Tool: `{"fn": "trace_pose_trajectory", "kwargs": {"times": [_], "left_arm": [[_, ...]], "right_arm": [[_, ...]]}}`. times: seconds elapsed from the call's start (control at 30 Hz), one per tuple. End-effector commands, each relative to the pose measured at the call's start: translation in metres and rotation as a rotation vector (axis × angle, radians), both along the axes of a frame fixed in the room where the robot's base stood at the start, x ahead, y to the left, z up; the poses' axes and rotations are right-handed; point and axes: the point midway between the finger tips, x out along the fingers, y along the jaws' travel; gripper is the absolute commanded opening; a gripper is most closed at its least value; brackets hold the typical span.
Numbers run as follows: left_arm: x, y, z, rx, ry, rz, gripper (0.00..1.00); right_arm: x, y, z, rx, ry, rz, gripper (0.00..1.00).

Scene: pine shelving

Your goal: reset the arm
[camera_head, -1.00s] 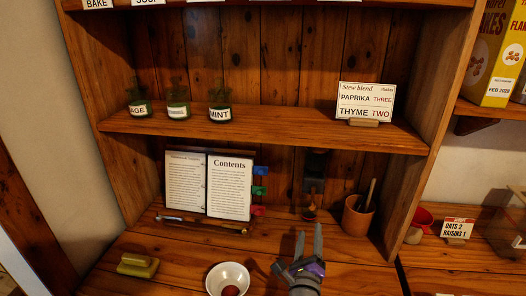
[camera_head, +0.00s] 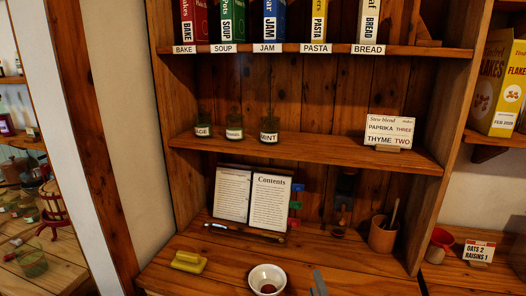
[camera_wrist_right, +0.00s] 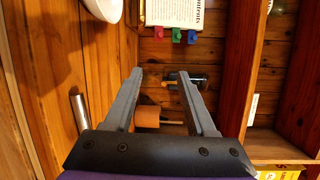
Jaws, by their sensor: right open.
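An orange-brown pot (camera_wrist_right: 146,113) and a dark object (camera_wrist_right: 195,78) lie beyond the fingers there. My left gripper is in neither view.
An open book (camera_head: 271,202) stands behind the bowl. A yellow-green object (camera_head: 189,261) lies left of it, and a pot (camera_head: 381,235) stands at the right. Green jars (camera_head: 268,137) and a recipe card (camera_head: 391,131) sit on the shelf (camera_head: 310,151) above.

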Motion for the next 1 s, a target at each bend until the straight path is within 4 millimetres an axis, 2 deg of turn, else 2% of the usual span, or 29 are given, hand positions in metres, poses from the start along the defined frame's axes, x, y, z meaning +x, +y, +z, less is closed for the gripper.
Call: {"fn": "trace_pose_trajectory", "kwargs": {"times": [0.07, 0.17, 0.2, 0.3, 0.4, 0.5, 0.6, 0.67, 1.0], "left_arm": [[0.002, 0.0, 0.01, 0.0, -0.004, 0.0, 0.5], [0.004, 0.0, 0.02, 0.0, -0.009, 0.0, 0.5], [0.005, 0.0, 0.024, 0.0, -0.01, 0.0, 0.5], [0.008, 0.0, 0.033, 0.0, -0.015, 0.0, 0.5], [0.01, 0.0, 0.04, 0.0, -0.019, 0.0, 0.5], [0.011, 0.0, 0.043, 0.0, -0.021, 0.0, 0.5], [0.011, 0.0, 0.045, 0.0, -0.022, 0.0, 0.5], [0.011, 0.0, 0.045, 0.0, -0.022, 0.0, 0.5], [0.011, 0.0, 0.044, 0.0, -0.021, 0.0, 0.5]], "right_arm": [[-0.021, 0.01, -0.003, -0.231, 0.083, 0.117, 0.56], [-0.059, 0.016, -0.024, -0.574, 0.219, 0.303, 0.56], [-0.078, 0.014, -0.035, -0.715, 0.281, 0.384, 0.56], [-0.128, 0.0, -0.063, -1.026, 0.436, 0.58, 0.56], [-0.173, -0.021, -0.083, -1.248, 0.572, 0.747, 0.56], [-0.203, -0.038, -0.094, -1.374, 0.665, 0.862, 0.56], [-0.218, -0.047, -0.099, -1.431, 0.713, 0.921, 0.56], [-0.222, -0.049, -0.1, -1.445, 0.725, 0.936, 0.56], [-0.222, -0.049, -0.101, -1.445, 0.726, 0.938, 0.56]]}}
